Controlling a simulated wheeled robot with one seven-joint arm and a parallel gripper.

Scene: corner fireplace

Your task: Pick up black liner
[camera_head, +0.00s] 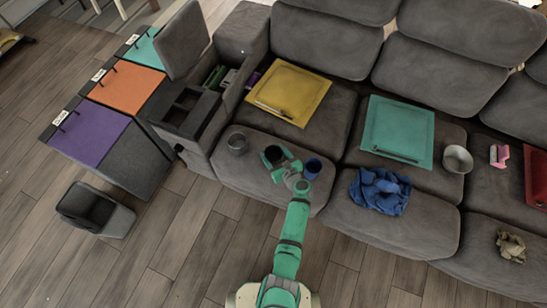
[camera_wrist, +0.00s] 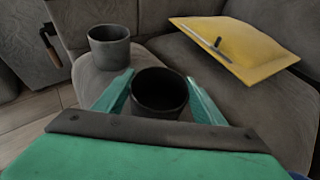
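A dark, nearly black open cup-shaped container, which looks like the black liner (camera_head: 273,154), stands on the left sofa seat. In the wrist view the same black liner (camera_wrist: 160,93) sits upright between the two green fingers of my gripper (camera_wrist: 160,76). The fingertips lie close along its left and right sides. I cannot tell whether they press on it. In the head view my gripper (camera_head: 280,160) is right at the liner, and its fingers partly cover it.
A grey cup (camera_head: 238,143) stands left of the liner, and a dark blue cup (camera_head: 312,167) stands close on its right. A yellow cushion (camera_head: 289,93) lies behind. A blue cloth (camera_head: 379,191) lies further right. A black bin (camera_head: 95,209) is on the floor.

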